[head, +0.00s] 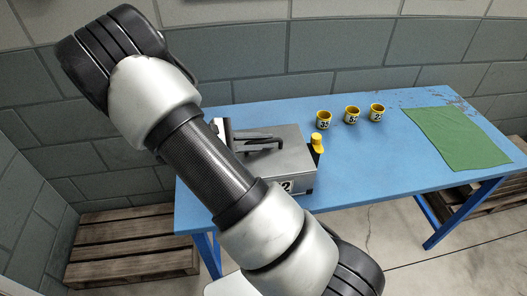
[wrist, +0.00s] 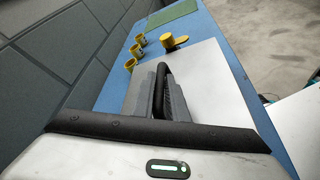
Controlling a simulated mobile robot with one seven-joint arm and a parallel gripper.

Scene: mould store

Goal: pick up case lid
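The case lid (head: 283,145) is the flat grey top of a metal case on the blue table, with a black bar handle on it. The lid also shows as a pale grey plane in the wrist view (wrist: 212,85). My gripper (wrist: 164,88) is low over the lid, its grey fingers reaching out at the black handle (wrist: 163,74). The handle appears between or right beside the fingers. I cannot tell whether they press on it.
The blue table (head: 390,150) carries several yellow numbered cups (head: 352,115) at the back and a green mat (head: 458,138) at the right. A yellow-topped object (head: 317,142) stands close to the case's right side. Wooden pallets (head: 130,245) lie on the floor. The table's middle is clear.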

